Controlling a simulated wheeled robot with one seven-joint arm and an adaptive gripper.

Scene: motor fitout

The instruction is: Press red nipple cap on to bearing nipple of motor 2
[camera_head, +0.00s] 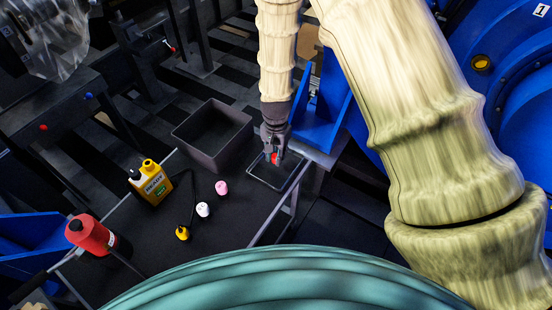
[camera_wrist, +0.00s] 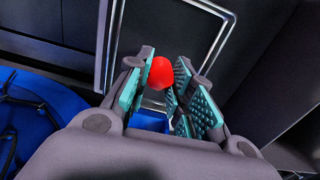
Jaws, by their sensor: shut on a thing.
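The red nipple cap (camera_head: 275,158) is a small rounded red piece. In the wrist view the red cap (camera_wrist: 161,73) sits between the toothed teal pads near the fingertips. My gripper (camera_head: 273,148) points down and is shut on it, above a shallow black tray at the cart's right end. The gripper (camera_wrist: 158,84) hides part of the cap's sides. A large blue motor labelled 1 (camera_head: 520,75) stands at the right of the head view, with a yellow round piece on it. I see no motor marked 2 and no bare bearing nipple.
The shallow tray (camera_head: 265,184) lies under my gripper. The cart top holds a yellow bottle (camera_head: 150,181), a red bottle (camera_head: 90,235) and small pink, white and yellow items.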

